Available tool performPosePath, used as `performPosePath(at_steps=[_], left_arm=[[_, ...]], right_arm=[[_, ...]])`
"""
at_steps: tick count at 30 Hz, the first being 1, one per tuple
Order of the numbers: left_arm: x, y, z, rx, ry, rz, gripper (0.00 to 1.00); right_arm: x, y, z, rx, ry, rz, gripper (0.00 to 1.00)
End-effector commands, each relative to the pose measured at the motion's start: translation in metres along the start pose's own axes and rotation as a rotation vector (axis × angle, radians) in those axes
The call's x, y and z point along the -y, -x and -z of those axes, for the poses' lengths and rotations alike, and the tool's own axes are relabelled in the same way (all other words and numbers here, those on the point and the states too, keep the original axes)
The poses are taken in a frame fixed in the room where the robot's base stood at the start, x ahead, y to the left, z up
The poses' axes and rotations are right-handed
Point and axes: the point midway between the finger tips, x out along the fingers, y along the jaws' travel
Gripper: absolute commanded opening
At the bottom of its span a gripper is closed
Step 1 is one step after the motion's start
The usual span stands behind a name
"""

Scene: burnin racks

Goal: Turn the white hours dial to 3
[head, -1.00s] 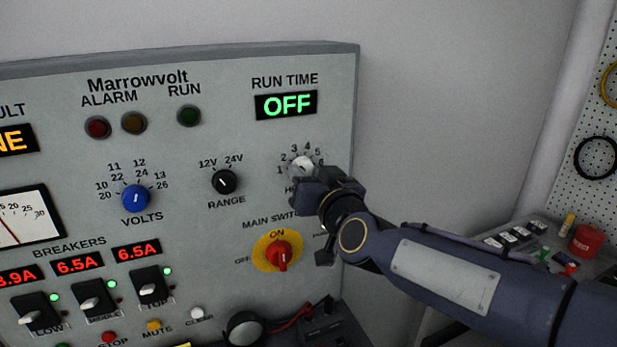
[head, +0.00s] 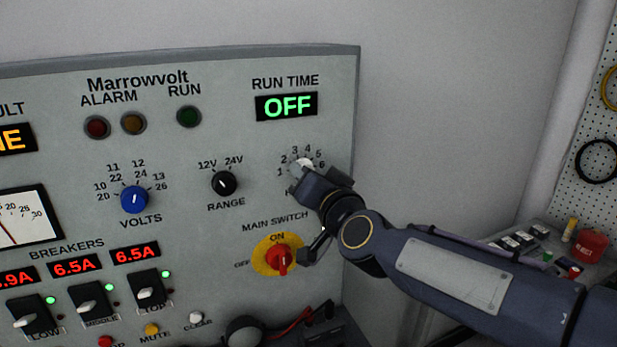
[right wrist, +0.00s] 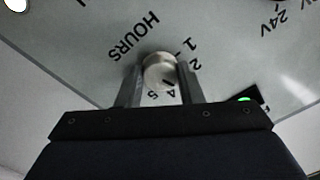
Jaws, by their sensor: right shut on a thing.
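The white hours dial (head: 304,162) is at the right of the grey panel, with numbers in an arc above it. My right gripper (head: 297,172) covers most of it in the head view. In the right wrist view the pale round dial (right wrist: 159,72) sits between the two fingers of my right gripper (right wrist: 160,84), which is shut on it. Its pointer mark is hard to read there. The RUN TIME display (head: 287,106) reads OFF in green. My left gripper is not in view.
The red main switch (head: 281,256) on its yellow plate is just below my right gripper. The black range knob (head: 224,183) and blue volts knob (head: 134,199) are to the left. A side bench with a red container (head: 592,245) stands at the far right.

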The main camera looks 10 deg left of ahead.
Motion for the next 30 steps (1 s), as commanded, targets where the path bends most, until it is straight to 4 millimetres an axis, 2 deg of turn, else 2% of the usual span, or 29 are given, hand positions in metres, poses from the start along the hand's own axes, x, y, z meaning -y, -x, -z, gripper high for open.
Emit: performPosePath(at_steps=[6, 7, 11, 21, 23, 30], left_arm=[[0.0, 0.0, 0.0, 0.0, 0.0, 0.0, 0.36], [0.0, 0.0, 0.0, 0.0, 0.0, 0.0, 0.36], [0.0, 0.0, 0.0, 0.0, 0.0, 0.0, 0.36], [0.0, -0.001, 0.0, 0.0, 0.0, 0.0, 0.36], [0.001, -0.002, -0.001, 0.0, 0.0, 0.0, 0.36], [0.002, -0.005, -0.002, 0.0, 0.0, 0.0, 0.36]], right_arm=[[-0.001, 0.0, -0.001, 0.003, 0.001, -0.001, 0.11], [-0.001, 0.0, -0.001, 0.003, 0.001, -0.001, 0.37], [0.0, 0.0, -0.001, 0.002, 0.001, -0.001, 0.54], [0.0, 0.004, 0.0, 0.0, 0.001, 0.001, 0.55], [0.0, 0.01, 0.0, -0.001, 0.001, 0.001, 0.55], [0.001, 0.051, 0.0, -0.001, 0.0, 0.002, 0.55]])
